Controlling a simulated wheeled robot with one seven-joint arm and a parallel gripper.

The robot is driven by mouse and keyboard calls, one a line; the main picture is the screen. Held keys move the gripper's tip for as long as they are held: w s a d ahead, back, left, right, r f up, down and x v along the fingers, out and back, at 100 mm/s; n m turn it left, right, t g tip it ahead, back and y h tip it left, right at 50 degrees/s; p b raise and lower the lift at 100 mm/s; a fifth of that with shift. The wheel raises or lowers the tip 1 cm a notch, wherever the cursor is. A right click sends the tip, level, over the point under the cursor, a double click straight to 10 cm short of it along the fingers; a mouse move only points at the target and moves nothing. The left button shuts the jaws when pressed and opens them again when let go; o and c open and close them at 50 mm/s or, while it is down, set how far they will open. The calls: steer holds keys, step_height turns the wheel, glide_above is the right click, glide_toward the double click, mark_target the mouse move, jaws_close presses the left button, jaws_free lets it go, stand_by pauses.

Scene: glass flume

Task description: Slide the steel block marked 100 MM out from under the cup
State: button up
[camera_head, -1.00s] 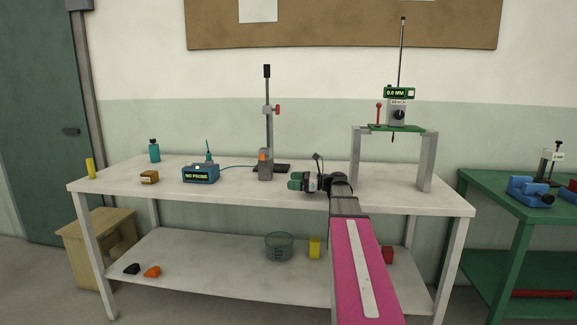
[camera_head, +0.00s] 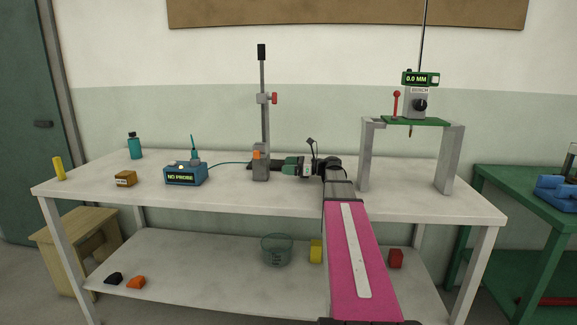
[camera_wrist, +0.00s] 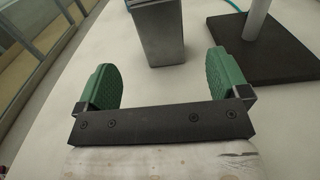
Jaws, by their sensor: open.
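An upright grey steel block (camera_head: 261,170) stands on the white bench beside the gauge stand (camera_head: 264,125). An orange patch shows near its top; I cannot read any marking or make out a cup. In the wrist view the block (camera_wrist: 160,38) stands ahead of my gripper, roughly centred between the fingers, its top cut off by the frame. My gripper (camera_head: 284,168) has green fingers pointing at the block from the right. In the wrist view my gripper (camera_wrist: 163,75) is open and empty, its fingertips short of the block.
The stand's black base (camera_wrist: 265,48) lies right of the block in the wrist view. A blue NO PROBE box (camera_head: 185,174) and a small brown block (camera_head: 125,179) stand to the left. A bench gauge on a bridge (camera_head: 415,121) stands right. Bare bench lies between.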

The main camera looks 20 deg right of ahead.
mark_target(268, 164)
steer(key=x, duration=1)
steer(key=shift+w+a, duration=0.15)
steer(key=shift+a, duration=0.2)
steer(key=shift+c, duration=0.3)
jaws_close()
steer(key=shift+d, duration=0.2)
